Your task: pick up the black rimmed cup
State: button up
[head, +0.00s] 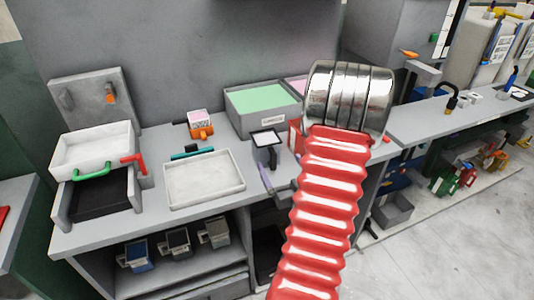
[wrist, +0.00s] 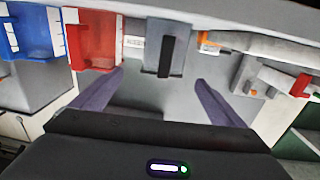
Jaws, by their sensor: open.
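The black rimmed cup (head: 268,154) stands upright on the grey bench in the head view, a small grey square cup with a dark rim and a pale inside. In the wrist view a grey cup with a black handle (wrist: 165,48), which looks like the same one, lies beyond and between my fingertips. My gripper (wrist: 160,84) is open there, with its two purple fingers apart and nothing between them. My red arm hides part of the gripper.
A red cup (wrist: 95,42) and a blue cup (wrist: 28,32) stand to the left in the wrist view. A white tray (head: 203,200), an orange cup (head: 201,131) and a green-topped bin (head: 238,130) surround the cup. Several cups stand on the lower shelf (head: 185,275).

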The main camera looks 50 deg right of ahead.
aim_at(276, 156)
jog(key=x, duration=0.7)
jog(key=shift+w+d, duration=0.2)
jog(key=shift+w, duration=0.15)
jog(key=x, duration=0.4)
jog(key=shift+w+a+r, duration=0.2)
jog(key=shift+w, duration=0.05)
jog(key=shift+w+d, duration=0.35)
jog(key=shift+c, duration=0.5)
jog(key=c, duration=1.1)
